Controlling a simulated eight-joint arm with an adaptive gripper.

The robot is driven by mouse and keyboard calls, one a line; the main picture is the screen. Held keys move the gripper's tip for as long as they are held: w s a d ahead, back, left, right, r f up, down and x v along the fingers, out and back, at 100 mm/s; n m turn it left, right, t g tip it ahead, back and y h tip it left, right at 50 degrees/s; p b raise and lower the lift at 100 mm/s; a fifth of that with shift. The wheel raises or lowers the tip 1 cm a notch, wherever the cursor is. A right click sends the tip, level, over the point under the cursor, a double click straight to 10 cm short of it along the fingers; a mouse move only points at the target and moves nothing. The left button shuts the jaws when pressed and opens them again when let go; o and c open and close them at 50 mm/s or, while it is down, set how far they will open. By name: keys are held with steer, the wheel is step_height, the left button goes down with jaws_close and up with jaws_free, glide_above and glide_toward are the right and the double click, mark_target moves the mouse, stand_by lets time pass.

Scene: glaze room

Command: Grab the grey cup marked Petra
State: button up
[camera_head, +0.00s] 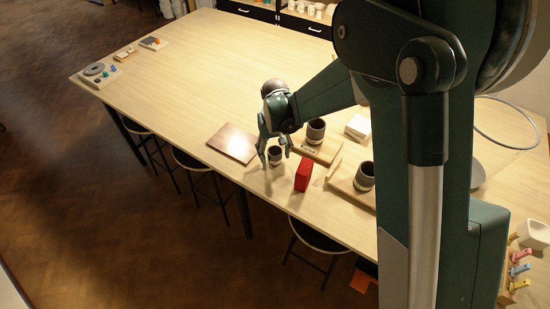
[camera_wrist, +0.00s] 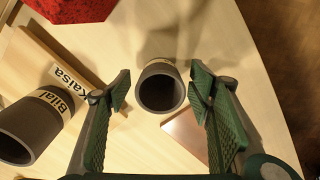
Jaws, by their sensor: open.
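A small grey cup (camera_head: 275,158) stands upright on the table, directly under my gripper (camera_head: 276,150).
A red block (camera_head: 303,175) stands close by the cup, and a brown board (camera_head: 232,143) lies to its left. Grey cups (camera_head: 316,128) and (camera_head: 365,174) stand on wooden holders to the right. A white block (camera_head: 358,127) lies behind.

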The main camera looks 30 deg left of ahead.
steer(key=shift+c, duration=0.3)
steer(key=c, duration=1)
steer(key=shift+r+b, duration=0.3)
steer(key=shift+r, duration=4.7)
